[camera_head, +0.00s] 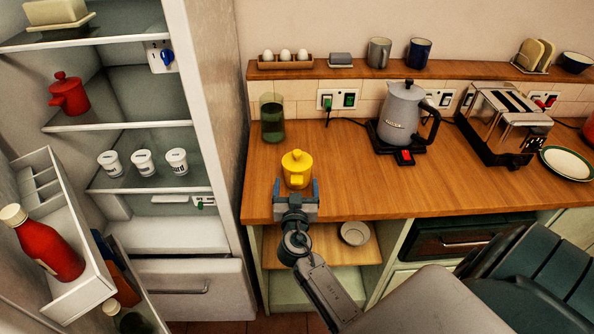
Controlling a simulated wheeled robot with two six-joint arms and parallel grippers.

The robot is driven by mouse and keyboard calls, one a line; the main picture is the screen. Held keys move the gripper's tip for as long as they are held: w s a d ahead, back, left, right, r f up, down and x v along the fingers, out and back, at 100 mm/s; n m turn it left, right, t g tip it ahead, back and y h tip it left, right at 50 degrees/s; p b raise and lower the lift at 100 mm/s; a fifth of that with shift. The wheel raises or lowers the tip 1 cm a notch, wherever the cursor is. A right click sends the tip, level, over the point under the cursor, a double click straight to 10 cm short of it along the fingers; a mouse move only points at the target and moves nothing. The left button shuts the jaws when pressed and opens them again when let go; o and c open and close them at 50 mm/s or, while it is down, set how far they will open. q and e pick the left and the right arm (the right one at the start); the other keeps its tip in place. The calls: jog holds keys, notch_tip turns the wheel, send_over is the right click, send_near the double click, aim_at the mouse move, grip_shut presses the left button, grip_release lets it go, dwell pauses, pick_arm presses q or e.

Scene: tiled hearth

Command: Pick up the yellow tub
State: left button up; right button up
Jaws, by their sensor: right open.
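The yellow tub (297,167) has a domed lid with a knob and stands upright on the wooden counter near its front left edge. My right gripper (297,184) is open at the counter's front edge, directly in front of the tub. Its fingers reach to the tub's lower sides. The tub's base is partly hidden by the gripper, and I cannot tell whether the fingers touch it. My left gripper is not in view.
A green glass (272,118) stands behind the tub to the left. A grey kettle (402,115) and a chrome toaster (503,122) stand further right. The open fridge (150,130) is on the left, with a red bottle (45,245) in its door. Counter right of the tub is clear.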

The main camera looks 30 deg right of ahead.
aim_at(297, 176)
jog(key=p+x, duration=0.1)
jog(key=x, duration=0.2)
jog(key=shift+w+d, duration=0.15)
jog(key=shift+d, duration=0.1)
jog(key=shift+a, duration=0.1)
jog(key=c, duration=0.3)
grip_shut()
